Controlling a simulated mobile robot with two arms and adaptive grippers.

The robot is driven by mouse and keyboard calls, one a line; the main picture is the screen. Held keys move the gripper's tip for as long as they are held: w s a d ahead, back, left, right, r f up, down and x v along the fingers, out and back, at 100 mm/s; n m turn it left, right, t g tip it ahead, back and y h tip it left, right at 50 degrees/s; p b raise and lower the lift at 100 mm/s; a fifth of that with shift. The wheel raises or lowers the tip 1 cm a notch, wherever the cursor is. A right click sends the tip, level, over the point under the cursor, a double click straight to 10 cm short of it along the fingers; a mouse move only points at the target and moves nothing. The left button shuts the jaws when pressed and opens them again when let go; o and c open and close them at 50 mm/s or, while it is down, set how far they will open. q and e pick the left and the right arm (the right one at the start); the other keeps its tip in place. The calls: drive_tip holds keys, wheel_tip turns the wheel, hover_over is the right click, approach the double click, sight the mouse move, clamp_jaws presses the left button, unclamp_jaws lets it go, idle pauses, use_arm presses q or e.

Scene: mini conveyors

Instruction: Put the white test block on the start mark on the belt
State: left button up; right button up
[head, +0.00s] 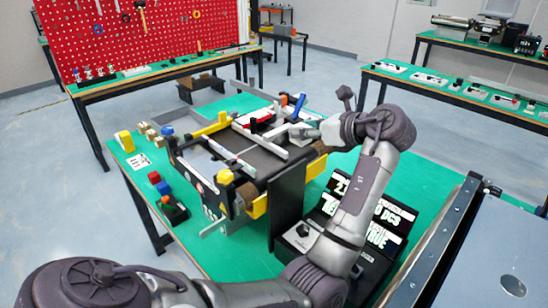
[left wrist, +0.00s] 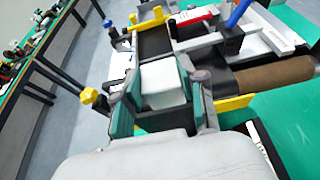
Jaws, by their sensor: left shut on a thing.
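The white test block (left wrist: 163,83) shows in the left wrist view between the teal finger pads of my left gripper (head: 301,131), which is shut on it. In the head view I cannot clearly tell the block from the white parts around the gripper. The gripper is over the mini conveyor, near its right side rail. The dark belt (head: 258,156) runs between white rails; part of it also shows beyond the block in the left wrist view (left wrist: 155,44). I cannot make out the start mark. I cannot tell whether the block touches the belt. My right gripper is not in view.
The conveyor stands on a green table (head: 215,265). A black display box (head: 375,228) stands at the right.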

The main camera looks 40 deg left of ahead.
use_arm(q)
drive_tip(key=a+f, duration=0.2)
drive_tip(key=a, duration=0.1)
drive_tip(key=s+a+f+p, duration=0.1)
drive_tip(key=a+f, duration=0.1)
drive_tip(key=a, duration=0.2)
drive_tip(key=s+a+f+p, duration=0.1)
drive_tip(key=a+f, duration=0.1)
drive_tip(key=a, duration=0.1)
drive_tip(key=shift+a+f, duration=0.15)
drive_tip(key=shift+a, duration=0.15)
drive_tip(key=shift+f+p, duration=0.4)
drive_tip(key=shift+f, duration=1.65)
drive_tip(key=o, duration=1.2)
drive_tip(key=shift+f, duration=0.1)
drive_tip(key=shift+c, duration=0.2)
drive_tip(key=shift+d, duration=0.1)
drive_tip(key=b+v, duration=0.2)
drive_tip(key=v, duration=1)
